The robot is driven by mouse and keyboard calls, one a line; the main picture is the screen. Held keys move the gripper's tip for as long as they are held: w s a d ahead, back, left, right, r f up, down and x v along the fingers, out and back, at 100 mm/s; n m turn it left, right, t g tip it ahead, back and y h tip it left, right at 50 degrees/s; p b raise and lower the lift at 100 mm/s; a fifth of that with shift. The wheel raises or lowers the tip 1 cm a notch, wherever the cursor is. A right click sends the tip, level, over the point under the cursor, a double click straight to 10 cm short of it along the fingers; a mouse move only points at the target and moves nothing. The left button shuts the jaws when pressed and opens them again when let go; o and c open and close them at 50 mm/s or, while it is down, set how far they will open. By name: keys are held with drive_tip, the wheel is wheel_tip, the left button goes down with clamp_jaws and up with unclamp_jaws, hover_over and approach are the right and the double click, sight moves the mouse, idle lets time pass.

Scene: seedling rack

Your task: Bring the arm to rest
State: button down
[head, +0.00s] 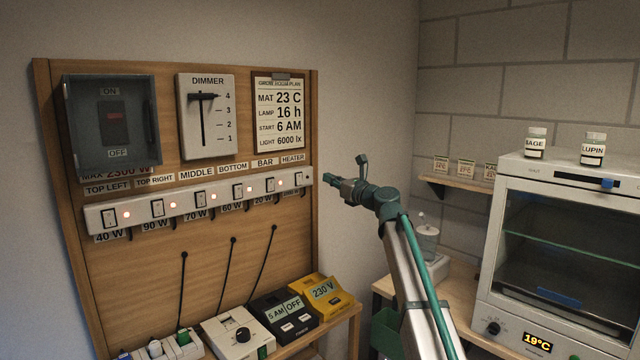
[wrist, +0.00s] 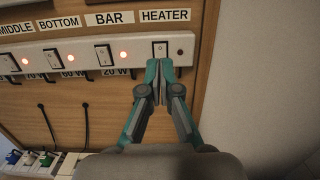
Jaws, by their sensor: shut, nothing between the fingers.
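My gripper (head: 328,178) is shut and empty, with its fingers together just off the right end of the switch strip (head: 85,219). In the wrist view the closed fingertips (wrist: 159,66) overlap the lower edge of the strip, just under the HEATER switch (wrist: 160,48). I cannot tell whether they touch it. The HEATER switch (head: 298,179) also shows in the head view, with no glowing lamp visible beside it. The other switches have lit red lamps. My arm reaches up from the lower right.
The wooden board (head: 150,270) carries a breaker box (head: 88,130), a dimmer (head: 225,120) and a plan sheet (head: 280,112). Several devices, including a yellow 230 V unit (head: 338,300), stand below it. A glass-fronted cabinet (head: 515,180) stands at the right. Bare wall lies right of the board.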

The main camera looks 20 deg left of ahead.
drive_tip(key=shift+s+d+r, duration=0.1)
drive_tip(key=shift+s+d, duration=0.2)
drive_tip(key=shift+d, duration=0.25)
